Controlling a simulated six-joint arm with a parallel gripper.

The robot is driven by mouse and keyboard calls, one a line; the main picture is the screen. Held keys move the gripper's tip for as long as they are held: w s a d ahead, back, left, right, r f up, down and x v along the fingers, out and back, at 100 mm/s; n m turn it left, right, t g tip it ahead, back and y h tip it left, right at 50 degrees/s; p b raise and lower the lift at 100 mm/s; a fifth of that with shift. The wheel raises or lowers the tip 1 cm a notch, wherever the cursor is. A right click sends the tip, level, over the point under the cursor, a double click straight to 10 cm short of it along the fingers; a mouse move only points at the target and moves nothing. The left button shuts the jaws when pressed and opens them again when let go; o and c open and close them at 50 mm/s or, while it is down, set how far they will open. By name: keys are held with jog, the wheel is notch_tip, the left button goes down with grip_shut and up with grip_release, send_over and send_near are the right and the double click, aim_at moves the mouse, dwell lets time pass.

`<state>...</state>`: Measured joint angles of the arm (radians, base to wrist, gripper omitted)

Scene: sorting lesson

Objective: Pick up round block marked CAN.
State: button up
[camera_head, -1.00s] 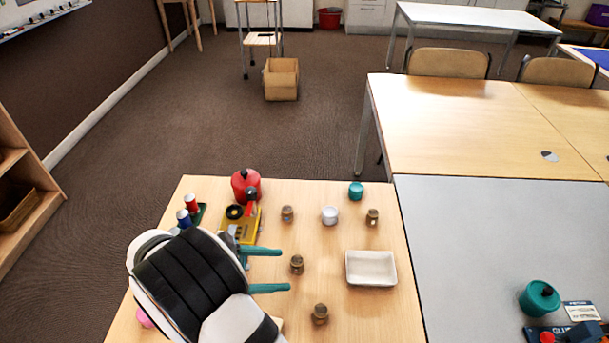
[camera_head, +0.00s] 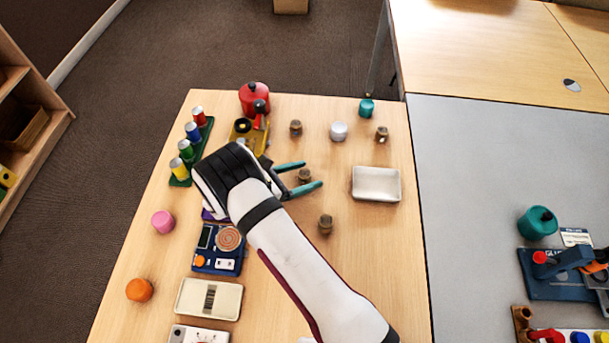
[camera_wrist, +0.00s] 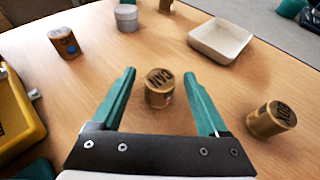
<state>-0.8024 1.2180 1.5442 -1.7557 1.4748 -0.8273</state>
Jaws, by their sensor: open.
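A small brown round block (camera_head: 304,177) stands upright on the wooden table; its top is marked with dark letters that look like CAN upside down in the wrist view (camera_wrist: 158,78). My gripper (camera_head: 305,175) is open, with its two teal fingers on either side of this block. In the wrist view, my gripper (camera_wrist: 168,92) shows a gap between each finger and the block. A similar brown block (camera_wrist: 271,118), with lettering like COD, stands outside the right finger. Another brown block (camera_wrist: 64,42) stands at the upper left, its letters hard to read.
A white tray (camera_head: 376,197) lies to the right of the block, beyond the fingertips. A grey-white cylinder (camera_head: 338,131), a teal jar (camera_head: 366,108) and another brown block (camera_head: 381,134) stand farther back. A yellow toy (camera_head: 243,139) is near the gripper's far side.

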grip_shut()
dwell(0.4)
